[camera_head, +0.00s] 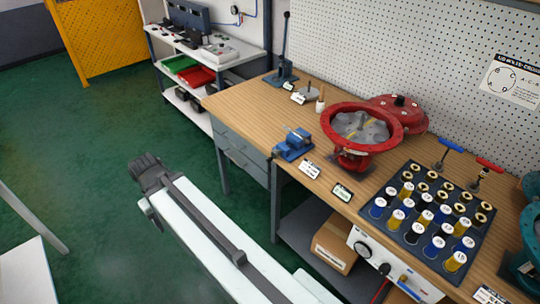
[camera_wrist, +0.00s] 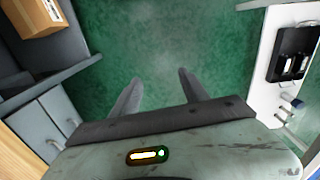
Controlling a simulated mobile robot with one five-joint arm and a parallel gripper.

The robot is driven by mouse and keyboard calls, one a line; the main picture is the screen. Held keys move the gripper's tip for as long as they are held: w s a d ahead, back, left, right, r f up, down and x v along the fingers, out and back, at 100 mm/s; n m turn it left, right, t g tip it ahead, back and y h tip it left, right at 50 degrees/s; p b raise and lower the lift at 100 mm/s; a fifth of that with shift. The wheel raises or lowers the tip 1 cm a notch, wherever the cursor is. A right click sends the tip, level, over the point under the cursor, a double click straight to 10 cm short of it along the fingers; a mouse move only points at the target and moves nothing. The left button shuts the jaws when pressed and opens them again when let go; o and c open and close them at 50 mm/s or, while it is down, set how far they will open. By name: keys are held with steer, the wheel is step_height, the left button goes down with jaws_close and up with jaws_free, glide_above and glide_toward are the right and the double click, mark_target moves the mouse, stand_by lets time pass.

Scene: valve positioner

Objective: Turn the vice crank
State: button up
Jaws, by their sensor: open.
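The small blue vice (camera_head: 294,145) stands on the front edge of the wooden workbench (camera_head: 245,100) in the head view. Its crank seems to be the small dark part (camera_head: 275,153) at its front left, over the bench edge, too small to make out well. My gripper (camera_wrist: 158,76) is open and empty in the wrist view, its two fingers apart over green floor. In the head view my arm reaches out over the floor in front of the bench, left of the vice and apart from it. The vice is not in the wrist view.
A red valve body (camera_head: 361,132) stands right of the vice, with a label card (camera_head: 309,170) in front. A dark tray (camera_head: 398,238) of several cylinders lies further right. A cardboard box (camera_head: 335,246) sits below. The green floor (camera_head: 90,180) at left is largely clear.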

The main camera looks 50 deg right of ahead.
steer(key=d+f+n+h+b, duration=0.2)
steer(key=d+f+h+b, duration=0.1)
steer(key=d+f+b, duration=0.4)
steer(key=n+g+h+b, duration=0.2)
steer(key=n+h+b, duration=1.25)
steer(key=b, duration=0.25)
glide_toward(273, 155)
steer(key=d, duration=0.2)
steer(key=shift+m, duration=0.25)
steer(key=d, duration=0.4)
steer(key=s+d, duration=0.1)
steer(key=d, duration=0.2)
steer(key=shift+s+d, duration=0.1)
jaws_close()
